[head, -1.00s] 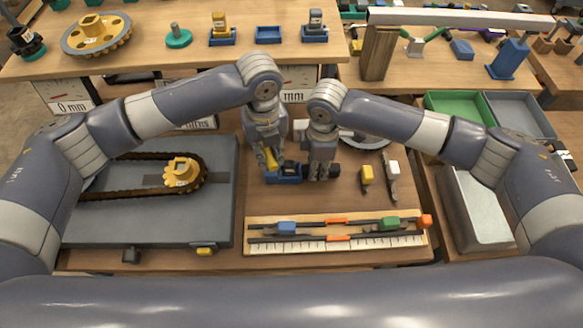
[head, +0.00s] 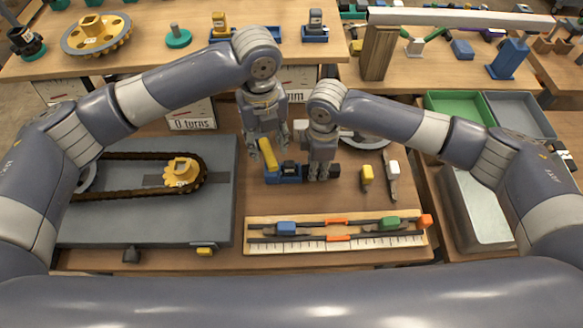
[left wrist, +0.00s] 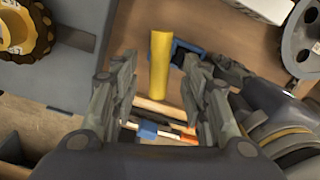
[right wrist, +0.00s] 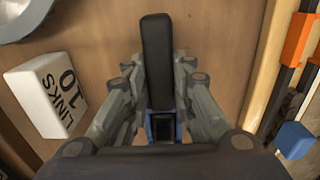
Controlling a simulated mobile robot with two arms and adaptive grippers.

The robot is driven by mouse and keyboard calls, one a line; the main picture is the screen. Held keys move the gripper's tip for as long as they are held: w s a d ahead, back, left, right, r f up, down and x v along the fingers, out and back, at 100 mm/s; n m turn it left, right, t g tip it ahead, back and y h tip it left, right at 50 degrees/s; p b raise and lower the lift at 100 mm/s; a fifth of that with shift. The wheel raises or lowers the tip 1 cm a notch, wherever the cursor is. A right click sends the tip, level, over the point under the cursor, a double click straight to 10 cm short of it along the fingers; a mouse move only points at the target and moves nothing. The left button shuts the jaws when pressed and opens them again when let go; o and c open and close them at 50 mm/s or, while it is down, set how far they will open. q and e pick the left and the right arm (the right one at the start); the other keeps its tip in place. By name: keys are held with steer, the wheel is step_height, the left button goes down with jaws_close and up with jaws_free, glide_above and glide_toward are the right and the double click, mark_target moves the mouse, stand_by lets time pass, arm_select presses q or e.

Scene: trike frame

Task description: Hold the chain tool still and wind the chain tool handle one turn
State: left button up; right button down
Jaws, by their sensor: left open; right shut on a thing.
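The chain tool has a blue body (head: 272,177) and a yellow handle (head: 267,153), and lies at the middle of the table. The handle stands up from the left end of the body. In the left wrist view the handle (left wrist: 160,62) shows between and beyond my fingers. My left gripper (head: 265,137) is open and empty, just above the handle and apart from it. My right gripper (head: 320,174) is shut on the chain tool at its right end, where a black grip (right wrist: 157,62) rises between the fingers. The fingers hide part of the tool.
A chain loop (head: 130,194) around a yellow sprocket (head: 181,172) lies on a grey plate (head: 130,228) at left. A ruler board (head: 335,242) lies in front. Yellow (head: 367,174) and white (head: 393,168) tagged pieces lie to the right. A "0 turns" sign (head: 192,123) stands behind.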

mark_target(269, 151)
arm_select(q)
steer(key=shift+r, duration=0.3)
steer(key=shift+c, duration=0.6)
step_height(269, 151, up, 4)
steer(key=shift+r, duration=0.2)
steer(key=shift+f, duration=4.8)
jaws_close()
steer(key=m, duration=0.7)
steer(key=shift+r+m, duration=0.1)
steer(key=shift+m, duration=0.2)
steer(key=m, duration=0.7)
steer(key=shift+d, duration=0.1)
